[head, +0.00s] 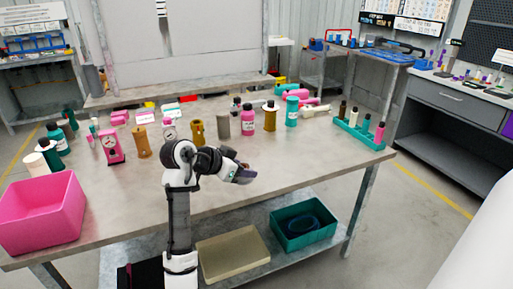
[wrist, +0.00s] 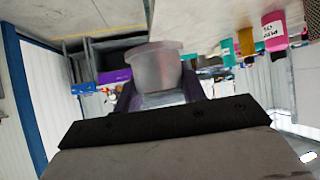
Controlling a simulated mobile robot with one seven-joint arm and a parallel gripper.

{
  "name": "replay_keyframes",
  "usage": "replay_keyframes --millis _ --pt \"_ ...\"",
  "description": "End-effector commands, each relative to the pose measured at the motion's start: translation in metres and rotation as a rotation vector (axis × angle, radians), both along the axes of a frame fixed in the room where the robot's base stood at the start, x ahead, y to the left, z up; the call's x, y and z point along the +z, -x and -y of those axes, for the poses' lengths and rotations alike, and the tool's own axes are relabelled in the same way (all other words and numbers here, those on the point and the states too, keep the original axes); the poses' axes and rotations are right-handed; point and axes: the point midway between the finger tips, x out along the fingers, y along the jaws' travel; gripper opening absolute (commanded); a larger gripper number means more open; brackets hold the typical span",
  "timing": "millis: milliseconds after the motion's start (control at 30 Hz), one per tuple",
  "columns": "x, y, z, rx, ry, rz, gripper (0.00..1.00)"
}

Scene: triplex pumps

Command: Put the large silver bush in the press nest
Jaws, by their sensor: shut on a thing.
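My gripper (wrist: 157,90) is shut on a grey, silver-looking bush (wrist: 155,68). The bush is a short cylinder with a wider rim at its far end, held between the two dark fingers. In the head view my gripper (head: 245,175) is near the front edge of the workbench, pointing right, and the bush is too small there to tell apart from the fingers. I cannot tell which thing, if any, is the press nest.
The workbench (head: 295,160) holds bottles and cylinders along its middle and back, including a grey cylinder (head: 223,124) and a pink bottle (head: 248,120). A pink bin (head: 42,215) stands at the left, a teal rack (head: 360,134) at the right. The bench's front right is clear.

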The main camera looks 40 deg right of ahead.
Motion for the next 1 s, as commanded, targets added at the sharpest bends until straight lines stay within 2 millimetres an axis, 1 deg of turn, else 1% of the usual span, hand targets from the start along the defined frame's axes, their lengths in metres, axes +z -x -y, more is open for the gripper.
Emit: replay_keyframes --millis 33,367,567,667,767,800,900,1000 --pt "-0.016 0.000 -0.014 0.045 0.001 -0.006 0.10" --pt "-0.105 0.001 -0.099 0.338 0.000 -0.007 0.10" --pt "-0.162 0.002 -0.153 0.527 -0.001 -0.009 0.10" --pt "-0.194 0.002 -0.183 0.631 -0.002 -0.009 0.10" --pt "-0.230 0.002 -0.216 0.746 -0.003 -0.009 0.10" --pt "-0.245 0.002 -0.230 0.793 -0.005 -0.010 0.10" --pt "-0.278 0.002 -0.262 0.903 -0.004 -0.007 0.10" --pt "-0.304 0.001 -0.288 0.992 -0.003 -0.004 0.10"
